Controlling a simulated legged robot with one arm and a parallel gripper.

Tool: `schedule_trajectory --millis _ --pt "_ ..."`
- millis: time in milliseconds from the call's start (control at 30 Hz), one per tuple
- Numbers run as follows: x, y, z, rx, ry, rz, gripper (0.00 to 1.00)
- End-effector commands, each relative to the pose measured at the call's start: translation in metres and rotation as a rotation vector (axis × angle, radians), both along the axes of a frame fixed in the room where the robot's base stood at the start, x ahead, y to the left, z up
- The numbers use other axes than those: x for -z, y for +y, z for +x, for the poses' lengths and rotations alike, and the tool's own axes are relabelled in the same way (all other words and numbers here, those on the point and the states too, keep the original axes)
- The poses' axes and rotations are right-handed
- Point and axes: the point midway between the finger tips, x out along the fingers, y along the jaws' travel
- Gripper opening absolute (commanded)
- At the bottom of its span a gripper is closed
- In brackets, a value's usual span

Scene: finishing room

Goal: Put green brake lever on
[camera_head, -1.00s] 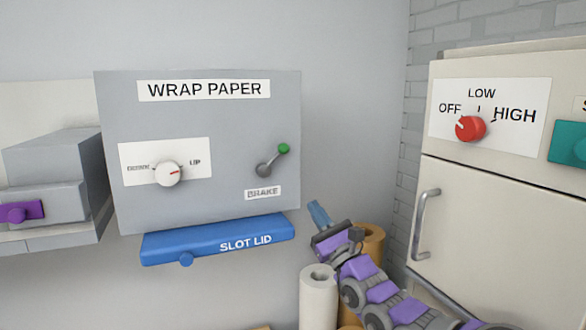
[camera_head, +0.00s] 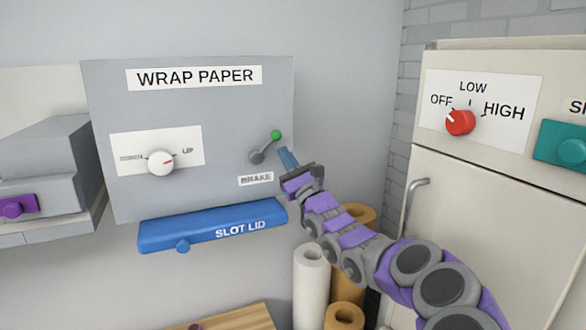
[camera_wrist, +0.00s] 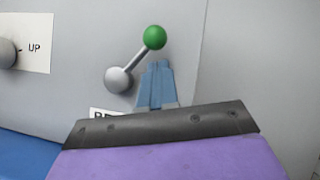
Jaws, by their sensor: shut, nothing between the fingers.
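The brake lever (camera_head: 265,147) is a grey arm with a green ball end on the front of the grey WRAP PAPER box (camera_head: 230,107). It tilts up and to the right from its pivot, above the BRAKE label (camera_head: 256,179). In the wrist view, the lever's green ball (camera_wrist: 155,38) is just above my blue fingertips and its grey pivot (camera_wrist: 118,79) is to their left. My gripper (camera_head: 287,156) is shut and empty, just below and right of the ball. I cannot tell if it touches the lever. My fingers partly cover the box face.
The blue SLOT LID (camera_head: 160,234) runs along the box's bottom edge. A white dial (camera_head: 161,163) is on the box's left. Paper rolls (camera_head: 311,290) stand below my arm. A cream cabinet with a red knob (camera_head: 460,122) and handle (camera_head: 408,205) is at right.

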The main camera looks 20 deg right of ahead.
Motion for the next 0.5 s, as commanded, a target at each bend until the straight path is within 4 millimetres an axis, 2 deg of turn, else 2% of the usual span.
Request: schedule_trajectory --millis 133,500 --pt "-0.0101 0.003 0.0024 0.0 0.001 -0.001 0.0" --pt "-0.0109 0.0036 0.003 0.0 0.002 -0.001 0.0"
